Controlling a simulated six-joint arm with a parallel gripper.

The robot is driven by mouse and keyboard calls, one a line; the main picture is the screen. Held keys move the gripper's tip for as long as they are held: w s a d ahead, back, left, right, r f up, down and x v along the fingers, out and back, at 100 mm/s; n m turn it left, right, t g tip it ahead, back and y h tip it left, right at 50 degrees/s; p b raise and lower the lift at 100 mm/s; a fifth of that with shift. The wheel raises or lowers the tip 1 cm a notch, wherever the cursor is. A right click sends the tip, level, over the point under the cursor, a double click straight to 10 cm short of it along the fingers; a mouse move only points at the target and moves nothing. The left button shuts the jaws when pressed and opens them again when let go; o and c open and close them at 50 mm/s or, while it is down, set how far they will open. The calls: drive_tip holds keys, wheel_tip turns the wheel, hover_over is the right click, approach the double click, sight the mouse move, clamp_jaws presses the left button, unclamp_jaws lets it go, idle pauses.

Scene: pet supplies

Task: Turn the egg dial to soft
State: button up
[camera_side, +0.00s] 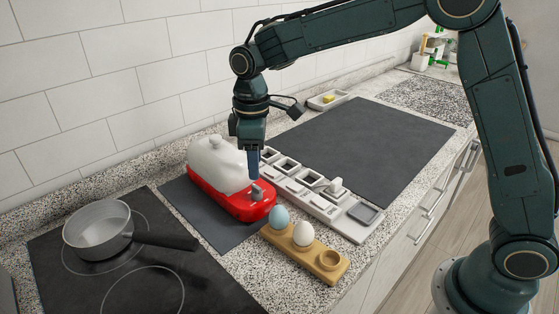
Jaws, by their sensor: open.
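A red egg cooker (218,198) with a translucent white lid (217,165) stands on a dark mat near the wall. Its grey dial (256,192) sits at the cooker's right front end. The dial's markings are too small to read, so its setting cannot be told. My gripper (253,178) points down just above the dial, its fingers open. From this angle I cannot tell whether the fingertips reach down around the dial or stay above it.
A wooden egg holder (329,264) with a blue egg (279,219) and a white egg (303,234) stands close in front. A pan (98,230) is on the hob at left. The dark mat (365,150) behind is clear.

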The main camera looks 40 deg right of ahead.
sight(257, 187)
drive_tip(key=shift+f, duration=3.6)
clamp_jaws()
